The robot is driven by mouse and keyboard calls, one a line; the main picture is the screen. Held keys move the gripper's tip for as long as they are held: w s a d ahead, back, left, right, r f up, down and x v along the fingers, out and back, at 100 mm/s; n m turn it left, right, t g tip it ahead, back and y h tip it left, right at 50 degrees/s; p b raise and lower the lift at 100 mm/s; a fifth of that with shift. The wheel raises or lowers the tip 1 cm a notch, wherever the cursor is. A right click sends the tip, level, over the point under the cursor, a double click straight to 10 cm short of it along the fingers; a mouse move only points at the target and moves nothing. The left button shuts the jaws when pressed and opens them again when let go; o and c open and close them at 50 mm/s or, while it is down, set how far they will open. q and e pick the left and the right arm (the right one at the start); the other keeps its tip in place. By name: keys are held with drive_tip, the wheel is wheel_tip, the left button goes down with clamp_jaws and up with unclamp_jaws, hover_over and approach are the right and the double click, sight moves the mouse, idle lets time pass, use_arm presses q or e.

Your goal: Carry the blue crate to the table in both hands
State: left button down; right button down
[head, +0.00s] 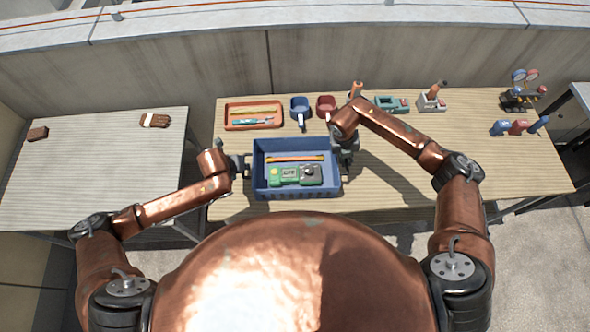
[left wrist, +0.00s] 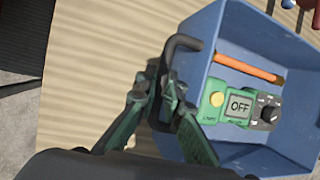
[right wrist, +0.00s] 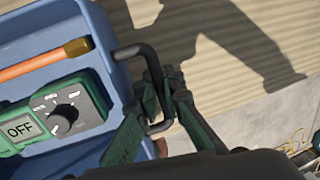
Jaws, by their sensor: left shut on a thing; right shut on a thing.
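The blue crate (head: 297,193) is over the front part of the middle table (head: 440,185), looking about level. A green meter (head: 296,175) reading OFF and an orange rod with a brass-coloured end (head: 296,158) lie inside it. My left gripper (head: 241,166) is shut on the dark handle at the crate's left side; the handle shows in the left wrist view (left wrist: 172,62). My right gripper (head: 347,158) is shut on the right handle, which shows in the right wrist view (right wrist: 152,62). I cannot tell whether the crate's bottom touches the tabletop.
Gauges (head: 524,85) stand at the right.

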use_arm(q)
drive_tip(key=shift+w+r, duration=0.1)
drive_tip(key=shift+r, duration=0.15)
use_arm(e)
drive_tip(key=shift+w+r, duration=0.1)
drive_tip(key=shift+r, duration=0.1)
